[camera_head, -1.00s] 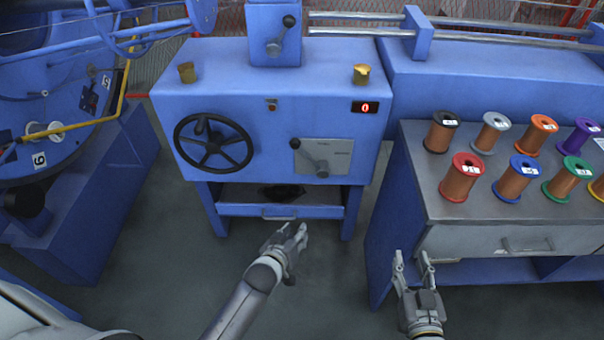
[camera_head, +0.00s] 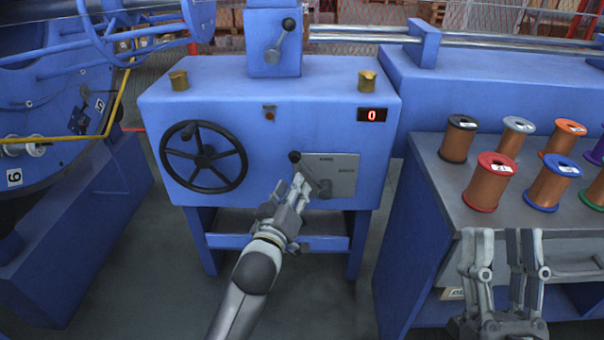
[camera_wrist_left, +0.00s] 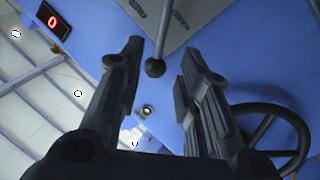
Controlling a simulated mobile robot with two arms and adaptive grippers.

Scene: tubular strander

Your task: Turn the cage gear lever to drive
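The gear lever (camera_head: 309,173) with a black ball knob sits on a grey plate (camera_head: 346,170) on the front of the blue machine cabinet. It leans up and to the left. My left gripper (camera_head: 299,186) is at the lever, just below its knob. In the left wrist view, the knob (camera_wrist_left: 155,68) lies between the two spread fingers of my left gripper (camera_wrist_left: 160,75), with gaps on both sides. My right gripper (camera_head: 503,240) is open and empty in front of the spool bench.
A black handwheel (camera_head: 204,157) is left of the lever. A red digital display (camera_head: 372,115) reads 0. Another lever (camera_head: 280,42) stands on the upper column. A bench (camera_head: 448,185) with several wire spools is at the right.

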